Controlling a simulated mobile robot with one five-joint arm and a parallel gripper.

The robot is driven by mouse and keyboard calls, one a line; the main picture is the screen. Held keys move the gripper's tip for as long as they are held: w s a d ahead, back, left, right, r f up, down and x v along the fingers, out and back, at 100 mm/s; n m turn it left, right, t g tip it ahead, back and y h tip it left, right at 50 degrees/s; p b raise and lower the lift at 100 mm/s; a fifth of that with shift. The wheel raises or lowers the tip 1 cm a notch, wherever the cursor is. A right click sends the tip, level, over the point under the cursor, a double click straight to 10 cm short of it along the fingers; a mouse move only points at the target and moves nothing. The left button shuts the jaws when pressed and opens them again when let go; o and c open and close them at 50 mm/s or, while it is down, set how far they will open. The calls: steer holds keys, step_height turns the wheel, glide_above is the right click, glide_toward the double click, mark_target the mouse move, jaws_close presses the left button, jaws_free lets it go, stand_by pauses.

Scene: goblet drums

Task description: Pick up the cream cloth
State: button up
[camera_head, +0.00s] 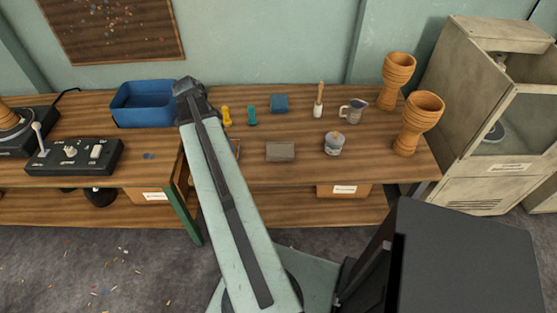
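A flat, folded-looking grey-beige rectangle (280,151) lies near the front of the wooden bench; it is the closest match to the cream cloth, though its material is hard to tell. My arm reaches up across the bench to its left, apart from it, and ends in a dark joint beside the blue bin. I cannot make out my gripper's fingers; they are hidden or out of view. Nothing visible touches the rectangle.
A grey lidded jar (334,143) stands right of the rectangle. Behind are yellow (227,116) and teal (252,116) tools, a blue block (279,103), a brush (319,100) and a metal jug (353,111). Two wooden goblets (418,123) stand right; a blue bin (145,104) stands left.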

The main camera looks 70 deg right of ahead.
mark_target(280, 149)
steer(key=s+d+m, duration=0.2)
steer(key=s+d, duration=0.1)
steer(key=s, duration=0.2)
steer(key=s+d+f+m+g+b, duration=0.1)
steer(key=s+d+m, duration=0.2)
steer(key=s, duration=0.2)
steer(key=s+d+f+m, duration=0.1)
steer(key=s+d+m, duration=0.2)
steer(key=s+d, duration=0.1)
steer(key=shift+s+d, duration=0.1)
steer(key=shift+s, duration=0.3)
steer(key=b+x, duration=0.8)
steer(key=shift+s+a, duration=0.1)
steer(key=shift+a, duration=0.3)
steer(key=shift+r, duration=0.2)
steer(key=c, duration=1.6)
step_height(280, 149, up, 10)
steer(key=p, duration=1)
steer(key=o, duration=0.8)
steer(key=c, duration=0.5)
